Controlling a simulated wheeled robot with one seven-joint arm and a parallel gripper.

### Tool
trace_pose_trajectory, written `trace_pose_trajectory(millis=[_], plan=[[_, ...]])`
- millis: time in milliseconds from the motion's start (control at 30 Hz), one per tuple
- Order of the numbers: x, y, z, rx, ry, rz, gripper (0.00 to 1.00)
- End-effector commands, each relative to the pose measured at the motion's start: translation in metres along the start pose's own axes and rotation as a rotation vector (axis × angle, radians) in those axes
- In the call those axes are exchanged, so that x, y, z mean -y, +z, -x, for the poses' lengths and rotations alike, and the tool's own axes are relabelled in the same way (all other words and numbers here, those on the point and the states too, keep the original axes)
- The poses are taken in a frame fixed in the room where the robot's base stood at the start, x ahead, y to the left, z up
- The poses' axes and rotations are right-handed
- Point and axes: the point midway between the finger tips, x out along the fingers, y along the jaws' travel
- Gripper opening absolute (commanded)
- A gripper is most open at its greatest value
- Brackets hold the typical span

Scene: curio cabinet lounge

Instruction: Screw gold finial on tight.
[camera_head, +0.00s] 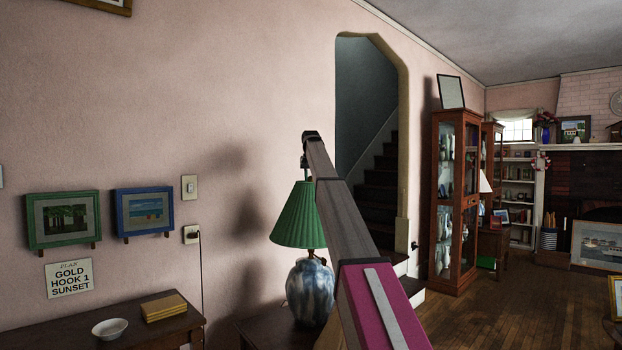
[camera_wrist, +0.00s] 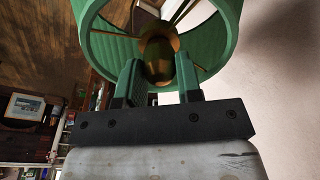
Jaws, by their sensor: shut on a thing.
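A table lamp stands near the wall in the head view, with a pleated green shade (camera_head: 296,218) and a mottled blue and white base (camera_head: 312,290). My gripper (camera_head: 306,172) points down at the top of the shade. In the wrist view the gold finial (camera_wrist: 158,62) sits between the two fingers of my gripper (camera_wrist: 158,75), which are shut on it. The shade (camera_wrist: 105,52) rings it, with thin spokes running to the middle. The finial's thread and its seat are hidden, so I cannot tell how tight it is.
A dark table (camera_head: 165,333) at left holds a white bowl (camera_head: 109,328) and yellow books (camera_head: 164,307). Green-framed (camera_head: 33,222) and blue-framed (camera_head: 121,212) pictures hang above. A glass cabinet (camera_head: 448,200) stands right; wooden floor (camera_head: 525,300) is open.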

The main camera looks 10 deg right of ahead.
Motion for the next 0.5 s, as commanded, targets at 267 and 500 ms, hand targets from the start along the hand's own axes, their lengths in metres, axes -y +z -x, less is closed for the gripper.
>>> trace_pose_trajectory(millis=[267, 500], plan=[[0.0006, -0.0009, 0.0005, 0.000, 0.048, -0.321, 0.00], [0.0004, -0.0010, 0.0003, 0.001, 0.090, -0.595, 0.00]])
